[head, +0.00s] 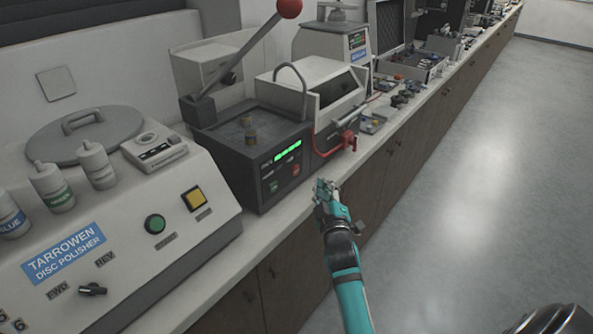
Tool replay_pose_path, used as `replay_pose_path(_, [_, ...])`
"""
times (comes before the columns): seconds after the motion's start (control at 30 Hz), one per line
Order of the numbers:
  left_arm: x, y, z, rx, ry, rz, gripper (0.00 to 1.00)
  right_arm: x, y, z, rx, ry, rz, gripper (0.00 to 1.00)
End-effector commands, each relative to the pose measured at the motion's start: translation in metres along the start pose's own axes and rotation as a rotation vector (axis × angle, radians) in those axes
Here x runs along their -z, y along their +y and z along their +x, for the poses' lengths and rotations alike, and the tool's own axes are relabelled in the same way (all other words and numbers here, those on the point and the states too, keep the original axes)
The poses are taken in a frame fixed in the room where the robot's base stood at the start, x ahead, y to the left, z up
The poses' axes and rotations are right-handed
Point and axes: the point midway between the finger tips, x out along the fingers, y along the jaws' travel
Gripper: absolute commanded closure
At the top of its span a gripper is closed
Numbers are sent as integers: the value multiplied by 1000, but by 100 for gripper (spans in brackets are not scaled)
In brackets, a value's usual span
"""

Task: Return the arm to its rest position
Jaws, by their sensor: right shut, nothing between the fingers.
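My right gripper (325,192) is shut and empty. It is held out over the front edge of the counter, in front of the mounting press (250,150). A gap shows between the gripper and the press, and it touches nothing that I can see. My teal right arm reaches up to it from the bottom of the view. The press is a dark box with a green lit display and a long lever ending in a red ball (289,8). A small brownish cylinder (250,137) stands on top of the press. My left gripper does not show.
A disc polisher (150,215) with bottles on it fills the left of the counter. A machine with a red clamp handle (350,140) stands right of the press. Small parts and more devices line the counter behind. The floor (480,170) to the right is clear.

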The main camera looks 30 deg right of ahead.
Motion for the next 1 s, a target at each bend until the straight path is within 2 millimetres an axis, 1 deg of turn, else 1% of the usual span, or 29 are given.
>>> replay_pose_path(0.33, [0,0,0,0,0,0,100,0,0,0,2,-2,1,100])
replay_pose_path(0.4, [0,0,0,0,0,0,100,-3,-3,-4,19,-15,10,100])
replay_pose_path(0.47, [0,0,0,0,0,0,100,-8,-8,-13,56,-43,33,100])
replay_pose_path(0.57, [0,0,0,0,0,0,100,-21,-26,-41,166,-133,97,100])
replay_pose_path(0.67, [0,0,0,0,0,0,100,-34,-53,-90,328,-269,187,100])
replay_pose_path(0.7, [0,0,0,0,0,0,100,-37,-65,-115,398,-331,222,100])
replay_pose_path(0.77, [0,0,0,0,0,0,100,-42,-80,-152,498,-425,267,100])
replay_pose_path(0.8, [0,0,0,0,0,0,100,-44,-88,-175,556,-482,290,100])
replay_pose_path(0.87, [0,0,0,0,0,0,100,-46,-97,-205,626,-555,314,100])
replay_pose_path(0.9, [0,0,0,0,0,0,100,-47,-102,-223,667,-598,325,100])
replay_pose_path(0.97, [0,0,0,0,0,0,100,-47,-106,-246,718,-653,337,100])
replay_pose_path(1.0, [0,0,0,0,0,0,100,-48,-108,-261,749,-689,341,100])
